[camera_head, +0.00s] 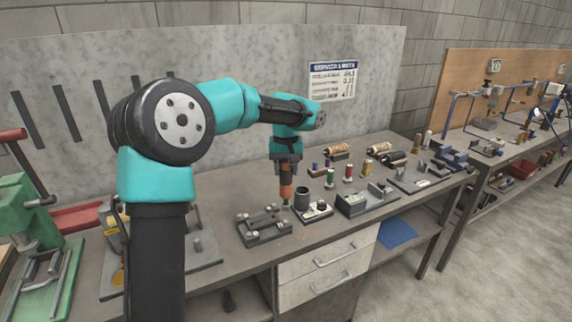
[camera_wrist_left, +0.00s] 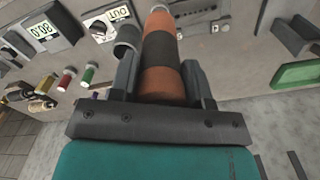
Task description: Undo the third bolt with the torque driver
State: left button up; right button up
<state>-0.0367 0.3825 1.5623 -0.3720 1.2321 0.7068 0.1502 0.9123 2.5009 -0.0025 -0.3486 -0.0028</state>
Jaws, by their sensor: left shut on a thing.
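My left gripper (camera_head: 287,172) is shut on the torque driver (camera_head: 286,191), which has orange and dark bands. The driver hangs roughly upright, tip down, by the right back corner of a dark metal fixture (camera_head: 263,226) with raised blocks and small bolt-like parts. I cannot tell whether the tip touches a bolt, or which bolt is the third. In the left wrist view the driver (camera_wrist_left: 160,52) sits between the two fingers (camera_wrist_left: 160,84) and points away from the wrist; its tip is cut off by the top edge. My right gripper is not in view.
A dark cup (camera_head: 302,198) stands close right of the driver, behind a small display unit (camera_head: 317,212). A grey box with a display (camera_head: 352,204), red and green spools (camera_head: 348,172) and copper coils (camera_head: 337,150) lie farther right. A green press (camera_head: 40,225) stands left.

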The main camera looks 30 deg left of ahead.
aim_at(286, 184)
pick_arm(q)
jog(key=shift+f, duration=2.9)
dwell(0.4)
jog(key=shift+s+f, duration=0.1)
jog(key=shift+f, duration=0.05)
dwell(0.7)
jog(key=shift+d, duration=0.1)
jog(key=shift+c, duration=0.9)
jog(key=shift+r, duration=3.3)
jog(key=shift+f, duration=0.1)
